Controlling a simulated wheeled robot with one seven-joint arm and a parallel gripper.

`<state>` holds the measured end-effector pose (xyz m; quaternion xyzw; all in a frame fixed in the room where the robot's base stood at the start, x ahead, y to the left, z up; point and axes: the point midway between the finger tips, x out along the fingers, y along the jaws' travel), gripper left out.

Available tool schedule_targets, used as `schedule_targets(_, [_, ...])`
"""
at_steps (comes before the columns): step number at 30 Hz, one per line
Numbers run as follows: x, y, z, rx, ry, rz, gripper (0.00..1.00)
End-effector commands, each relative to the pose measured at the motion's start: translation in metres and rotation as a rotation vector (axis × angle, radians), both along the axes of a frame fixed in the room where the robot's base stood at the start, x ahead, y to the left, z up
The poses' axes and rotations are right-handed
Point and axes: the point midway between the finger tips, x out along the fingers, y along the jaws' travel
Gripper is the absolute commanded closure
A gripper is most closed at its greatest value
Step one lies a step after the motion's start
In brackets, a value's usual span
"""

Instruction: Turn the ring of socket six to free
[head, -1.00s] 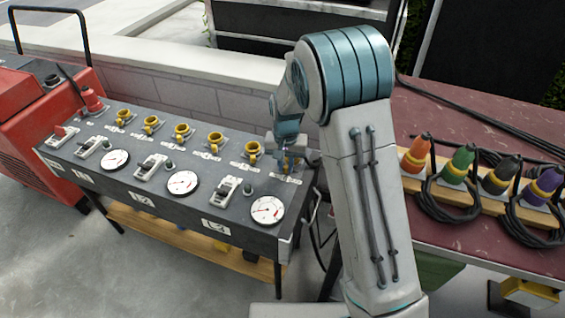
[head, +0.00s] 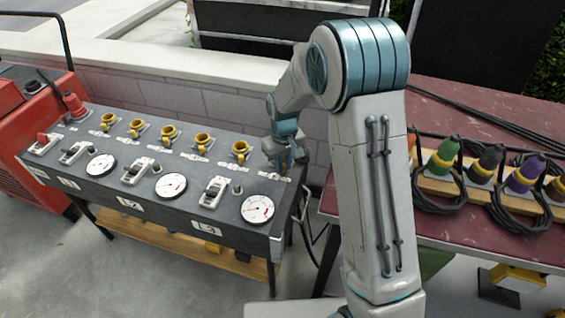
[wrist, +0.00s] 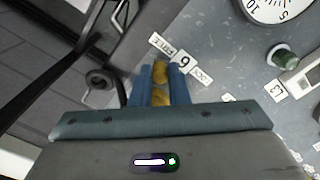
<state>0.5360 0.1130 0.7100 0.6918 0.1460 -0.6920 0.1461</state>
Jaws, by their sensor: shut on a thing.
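Socket six sits at the right end of the row on the dark panel (head: 150,160). In the wrist view its yellow ring (wrist: 161,74) shows between the two blue fingers, beside a "6" label (wrist: 184,58) flanked by "LOCK" and "FREE" plates. My gripper (wrist: 162,84) is shut on the ring, one finger on each side. In the head view my gripper (head: 285,160) reaches down at the panel's far right corner and hides most of socket six. The ring's exact turn angle cannot be told.
Several other yellow-ringed sockets (head: 202,140) line the panel's back, with switches and white gauges (head: 257,208) in front. A red machine (head: 30,130) stands left. At right, a dark red table (head: 450,235) holds coloured plugs (head: 445,152) with coiled black cables.

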Motion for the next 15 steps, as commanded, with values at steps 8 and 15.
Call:
schedule_targets(8, [0.0007,-0.001,0.0007,-0.001,-0.001,0.002,1.0])
schedule_targets(15, [0.0005,-0.001,0.0005,-0.001,-0.001,0.001,0.63])
